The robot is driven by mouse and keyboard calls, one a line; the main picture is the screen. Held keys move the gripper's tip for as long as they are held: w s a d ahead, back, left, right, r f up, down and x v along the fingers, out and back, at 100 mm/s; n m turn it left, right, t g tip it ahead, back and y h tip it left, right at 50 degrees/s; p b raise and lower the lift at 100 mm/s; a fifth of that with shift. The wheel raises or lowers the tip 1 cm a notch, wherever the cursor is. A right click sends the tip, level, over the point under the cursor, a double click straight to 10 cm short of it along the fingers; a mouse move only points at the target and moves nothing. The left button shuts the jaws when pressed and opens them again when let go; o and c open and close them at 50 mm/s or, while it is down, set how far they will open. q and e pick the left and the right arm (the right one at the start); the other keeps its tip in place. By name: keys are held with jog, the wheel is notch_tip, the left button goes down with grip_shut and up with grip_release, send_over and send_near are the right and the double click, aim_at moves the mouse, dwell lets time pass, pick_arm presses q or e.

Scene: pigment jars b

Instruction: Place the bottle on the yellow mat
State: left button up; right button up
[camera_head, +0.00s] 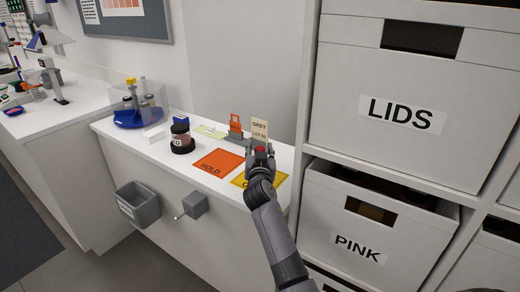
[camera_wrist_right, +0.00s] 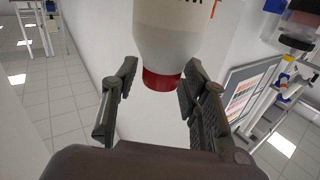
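The yellow mat (camera_head: 280,178) lies at the right end of the white counter, partly hidden by my right arm. My right gripper (camera_head: 260,153) is above the mat. The bottle shows its red cap (camera_head: 260,149) between the fingers; its body is hidden there. In the right wrist view the white bottle (camera_wrist_right: 172,30) has its red cap (camera_wrist_right: 161,80) towards the bottom of the picture. My left gripper is not in view.
An orange mat (camera_head: 217,162) marked HOLD lies left of the yellow one. A dark-lidded jar (camera_head: 181,138) stands further left. Shelves with a LIDS box (camera_head: 403,113) rise close on the right.

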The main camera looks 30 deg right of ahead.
jog(key=shift+o, duration=0.2)
jog(key=shift+r, duration=0.2)
jog(key=v, duration=1.2)
jog(key=shift+b, duration=0.4)
jog(key=shift+f, duration=0.25)
